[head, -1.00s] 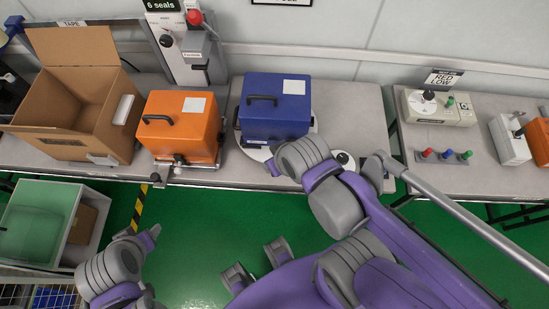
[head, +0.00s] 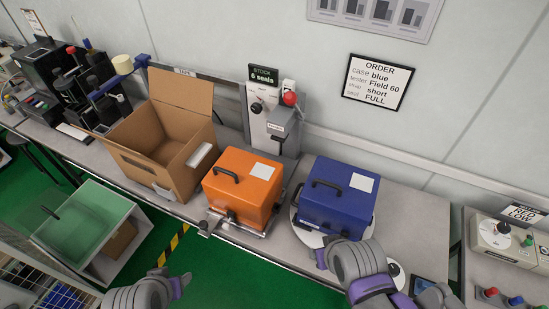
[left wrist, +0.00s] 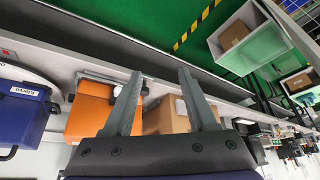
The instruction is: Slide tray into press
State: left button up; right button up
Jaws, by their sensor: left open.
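An orange case (head: 243,192) with a dark handle and white label sits on a low metal tray (head: 262,234) at the bench's front edge. The grey press (head: 258,125), with a red knob, stands upright behind it. In the left wrist view, the orange case (left wrist: 88,112) is partly hidden behind one finger. My left gripper (left wrist: 160,74) is open and empty, its fingers apart from the case in front of the bench edge. My right gripper (head: 320,258) is beside the front of the blue case; its jaws are too hidden to judge.
A blue case (head: 337,197) sits on a round white turntable (head: 297,228) right of the orange case. An open cardboard box (head: 150,160) stands to the left. A green-and-white bin (head: 85,225) is lower left. An order sign (head: 378,82) hangs on the wall. Green floor lies before the bench.

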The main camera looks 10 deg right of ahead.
pick_arm(q)
jog(key=shift+o, duration=0.6)
